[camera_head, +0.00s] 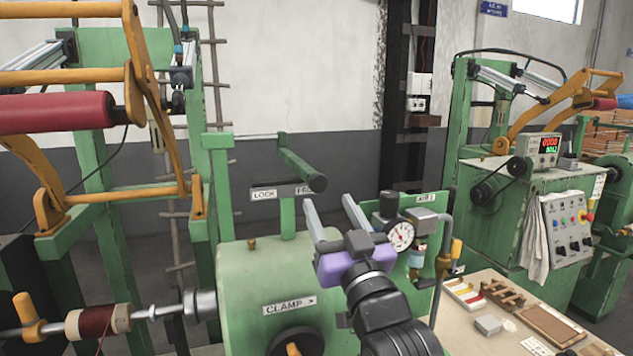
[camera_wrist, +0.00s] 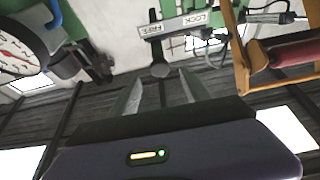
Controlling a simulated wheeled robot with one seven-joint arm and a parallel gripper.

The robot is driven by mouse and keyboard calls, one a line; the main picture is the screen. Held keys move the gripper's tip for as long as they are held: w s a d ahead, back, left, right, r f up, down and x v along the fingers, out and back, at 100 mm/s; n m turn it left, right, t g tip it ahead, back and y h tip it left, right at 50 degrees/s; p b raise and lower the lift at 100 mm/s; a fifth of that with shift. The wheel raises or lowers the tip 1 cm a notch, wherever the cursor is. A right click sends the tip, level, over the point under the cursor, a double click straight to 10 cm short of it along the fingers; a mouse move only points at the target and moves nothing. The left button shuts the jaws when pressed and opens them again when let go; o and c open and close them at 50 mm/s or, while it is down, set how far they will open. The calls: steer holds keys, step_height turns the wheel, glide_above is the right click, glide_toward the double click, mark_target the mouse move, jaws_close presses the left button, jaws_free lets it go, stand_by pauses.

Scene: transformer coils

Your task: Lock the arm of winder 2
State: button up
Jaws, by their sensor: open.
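The winder's orange arm (camera_head: 150,100) with a red roller (camera_head: 55,112) is at the left.
A pressure gauge (camera_head: 401,235) and a valve handle (camera_head: 456,248) stand close right of my gripper. A CLAMP knob (camera_head: 296,342) is below. A workbench (camera_head: 465,325) with small parts is at lower right. Another green winder (camera_head: 520,190) stands farther right.

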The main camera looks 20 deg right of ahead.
mark_target(320, 186)
steer(key=p+x, duration=0.2)
steer(key=x, duration=0.5)
steer(key=shift+w+r, duration=0.1)
steer(key=shift+w, duration=0.15)
steer(key=shift+c, duration=0.4)
jaws_close()
stand_by(0.8)
